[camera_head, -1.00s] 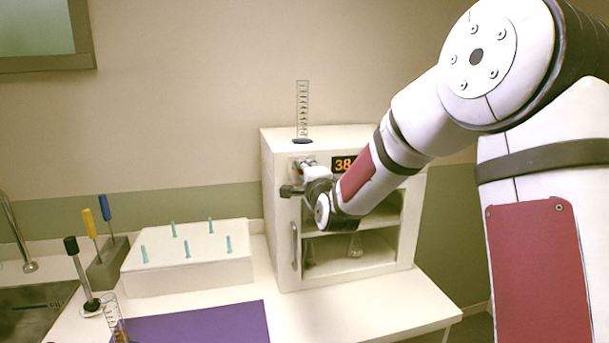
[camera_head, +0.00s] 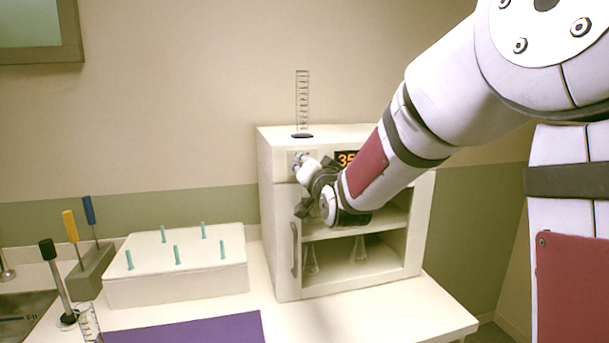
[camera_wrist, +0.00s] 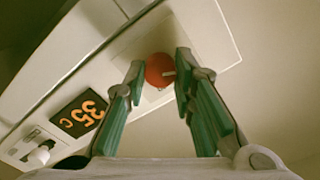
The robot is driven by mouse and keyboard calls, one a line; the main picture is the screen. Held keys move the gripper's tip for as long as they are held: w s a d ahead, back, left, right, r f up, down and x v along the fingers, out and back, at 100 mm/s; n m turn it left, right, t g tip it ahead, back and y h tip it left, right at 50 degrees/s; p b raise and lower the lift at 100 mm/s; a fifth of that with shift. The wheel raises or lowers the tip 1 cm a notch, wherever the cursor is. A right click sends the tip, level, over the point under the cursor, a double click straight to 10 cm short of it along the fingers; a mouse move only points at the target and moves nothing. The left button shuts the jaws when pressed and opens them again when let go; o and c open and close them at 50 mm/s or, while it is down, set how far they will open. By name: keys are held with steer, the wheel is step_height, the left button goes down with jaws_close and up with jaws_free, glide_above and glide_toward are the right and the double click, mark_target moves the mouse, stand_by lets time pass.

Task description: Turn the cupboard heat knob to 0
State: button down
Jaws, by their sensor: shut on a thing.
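The cupboard (camera_head: 281,240) is a white box with open shelves on the counter. Its red heat knob (camera_wrist: 158,70) with a pale mark shows in the wrist view, between my fingertips. My gripper (camera_wrist: 160,75) is shut on the knob, with a dark green finger on each side. In the head view my gripper (camera_head: 300,163) is at the cupboard's upper front left, and it hides the knob. The display (camera_wrist: 78,113) reads 35 C in the wrist view. In the head view my arm partly covers the display (camera_head: 346,158).
A graduated cylinder (camera_head: 302,105) stands on top of the cupboard. Flasks (camera_head: 358,250) stand on its lower shelf. A white pegged rack (camera_head: 175,285), a tool holder (camera_head: 95,272) and a purple mat (camera_head: 190,329) lie to the left. The counter front right is clear.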

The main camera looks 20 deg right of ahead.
steer(key=n+b, duration=0.3)
steer(key=n, duration=0.1)
steer(key=shift+n+b, duration=0.3)
steer(key=shift+b, duration=0.05)
stand_by(0.4)
steer(key=c, duration=1.3)
jaws_free()
steer(key=s, duration=1.2)
